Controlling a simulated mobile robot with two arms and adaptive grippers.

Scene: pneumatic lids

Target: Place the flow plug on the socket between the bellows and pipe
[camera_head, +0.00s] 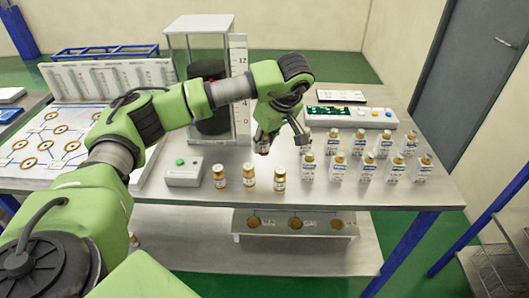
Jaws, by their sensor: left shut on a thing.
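My left gripper (281,143) reaches over the middle of the table with its fingers pointing down. It is shut on a small brown-and-white piece (263,148), mostly hidden by the fingers; I cannot tell whether this is the flow plug. A black cylinder (211,125), possibly the bellows, stands behind my arm in a clear-sided frame with a white top (199,23). A white scale (240,85) with numbers stands at its right side. The socket and the pipe cannot be made out. My right gripper is not in view.
Several small amber bottles (279,180) stand in front and to the right on the table (400,205). A grey box with a green button (184,172) is left of them. A panel with buttons (350,117) is at the back right. A circle-patterned board (50,145) lies left.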

